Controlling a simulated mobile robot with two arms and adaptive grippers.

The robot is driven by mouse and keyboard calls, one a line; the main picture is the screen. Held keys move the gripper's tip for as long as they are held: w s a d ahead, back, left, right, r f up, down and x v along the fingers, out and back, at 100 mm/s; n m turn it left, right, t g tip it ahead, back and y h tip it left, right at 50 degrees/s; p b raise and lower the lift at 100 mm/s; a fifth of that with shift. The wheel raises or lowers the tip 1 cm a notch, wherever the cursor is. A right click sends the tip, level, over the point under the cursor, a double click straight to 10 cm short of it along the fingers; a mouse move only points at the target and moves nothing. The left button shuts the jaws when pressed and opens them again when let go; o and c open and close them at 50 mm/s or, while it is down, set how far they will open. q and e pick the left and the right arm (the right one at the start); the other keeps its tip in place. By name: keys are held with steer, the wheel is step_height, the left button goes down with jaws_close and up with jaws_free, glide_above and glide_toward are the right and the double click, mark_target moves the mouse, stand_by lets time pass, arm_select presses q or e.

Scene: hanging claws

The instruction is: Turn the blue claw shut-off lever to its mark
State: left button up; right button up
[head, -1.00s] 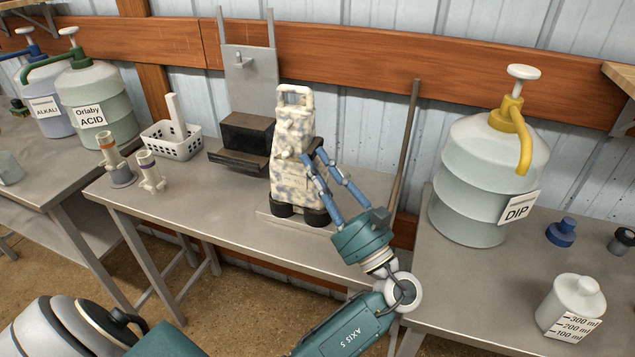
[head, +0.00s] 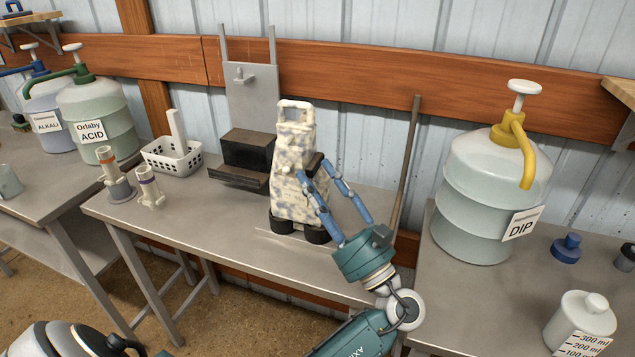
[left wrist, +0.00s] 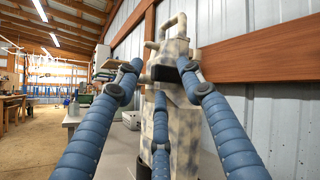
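A cream and grey-blue mottled upright unit (head: 291,190) with a top handle and dark feet stands on the middle table. A dark block (head: 317,162) sticks out on its right side. My left gripper (head: 318,168) has its blue fingers spread at this block. In the left wrist view the fingers (left wrist: 161,70) stand apart on either side of the dark block (left wrist: 166,73), in front of the mottled unit (left wrist: 180,125); I cannot tell whether they touch it. No lever mark is readable. My right gripper is out of view.
An orange-banded fitting (head: 113,175), a white basket (head: 171,158) and a black stepped block (head: 246,153) stand left of the unit. A thin pole (head: 405,165) leans on the right. A large DIP jug (head: 490,205) stands on the right table. The middle table's front strip is clear.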

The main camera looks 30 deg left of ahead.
arm_select(q)
steer(key=v, duration=0.7)
steer(key=shift+d+f, duration=0.15)
steer(key=shift+d, duration=0.05)
steer(key=shift+s, duration=0.1)
